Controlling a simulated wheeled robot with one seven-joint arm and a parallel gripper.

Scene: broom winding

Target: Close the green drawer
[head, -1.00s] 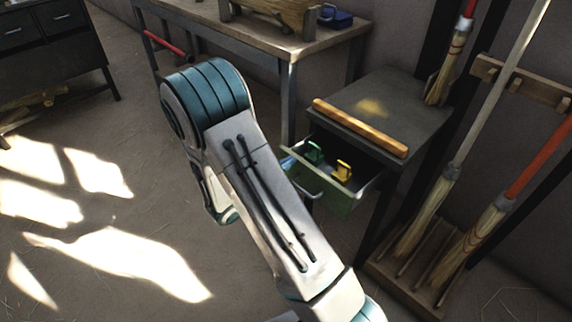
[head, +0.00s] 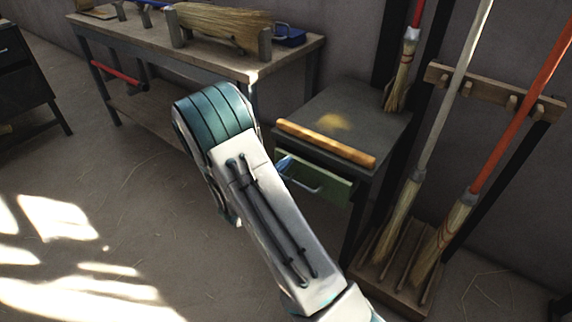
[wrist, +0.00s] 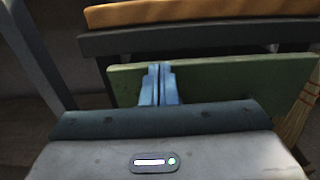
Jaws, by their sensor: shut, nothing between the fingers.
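The green drawer (head: 328,186) sits under the top of a small dark cabinet (head: 352,112). In the head view its front is close to the cabinet body, and its inside no longer shows. A pale handle runs across the front. In the wrist view the green drawer front (wrist: 230,82) stands upright just below the dark cabinet edge. My gripper (wrist: 158,72) is shut and empty, with its blue fingertips at the drawer front; whether they touch it I cannot tell. In the head view the gripper (head: 284,163) is mostly hidden behind my arm.
A wooden roller-like bar (head: 325,144) lies along the cabinet top's front edge. A workbench (head: 215,62) stands at the back left. A broom rack (head: 385,280) with several brooms stands close to the cabinet's right. The floor at the left is clear.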

